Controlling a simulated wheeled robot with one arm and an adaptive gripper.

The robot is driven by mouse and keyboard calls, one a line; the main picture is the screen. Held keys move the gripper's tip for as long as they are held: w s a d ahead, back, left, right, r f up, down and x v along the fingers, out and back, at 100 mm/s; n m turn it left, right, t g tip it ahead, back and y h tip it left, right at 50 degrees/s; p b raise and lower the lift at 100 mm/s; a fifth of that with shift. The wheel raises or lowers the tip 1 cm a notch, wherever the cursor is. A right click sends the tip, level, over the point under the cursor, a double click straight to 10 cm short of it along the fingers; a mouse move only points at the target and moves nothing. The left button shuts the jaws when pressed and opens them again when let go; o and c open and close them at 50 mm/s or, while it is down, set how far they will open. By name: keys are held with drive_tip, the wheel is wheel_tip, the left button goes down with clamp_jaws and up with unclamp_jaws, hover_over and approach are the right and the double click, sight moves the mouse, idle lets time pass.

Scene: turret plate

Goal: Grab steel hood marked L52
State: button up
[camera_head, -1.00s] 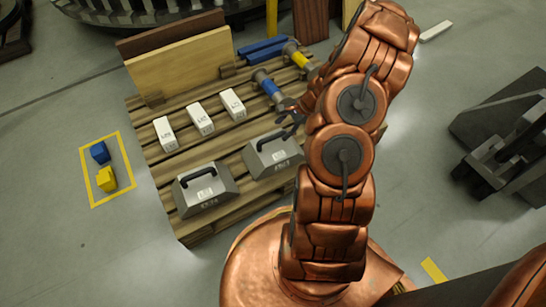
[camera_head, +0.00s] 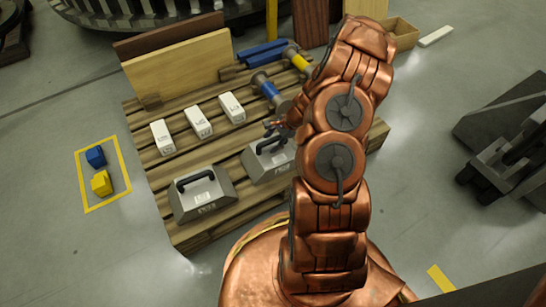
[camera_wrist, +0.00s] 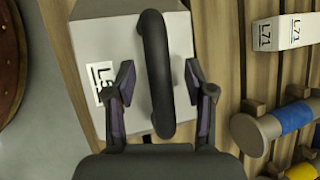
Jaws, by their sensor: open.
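A grey steel hood (camera_head: 262,165) with a black bar handle sits on the wooden pallet (camera_head: 180,240), partly hidden behind my arm. The same hood fills the left half of the wrist view (camera_wrist: 92,38); its label (camera_wrist: 97,72) reads "L5", with the rest covered by a finger. My gripper (camera_wrist: 160,76) is open, one finger on each side of the handle (camera_wrist: 156,45), with gaps visible. It is also over this hood in the head view (camera_head: 279,127). A second hood (camera_head: 218,197) with a handle stands to the left; its label is too small to read.
Several white blocks (camera_head: 198,122) stand behind the hoods; one in the wrist view is marked L71 (camera_wrist: 285,32). Blue and yellow spools (camera_head: 268,90) lie behind. Boards (camera_head: 180,68) stand at the pallet's back. Small cubes (camera_head: 101,183) lie in a yellow floor square.

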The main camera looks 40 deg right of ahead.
drive_tip(key=shift+c, duration=0.2)
clamp_jaws()
drive_tip(key=shift+r, duration=0.1)
idle(0.4)
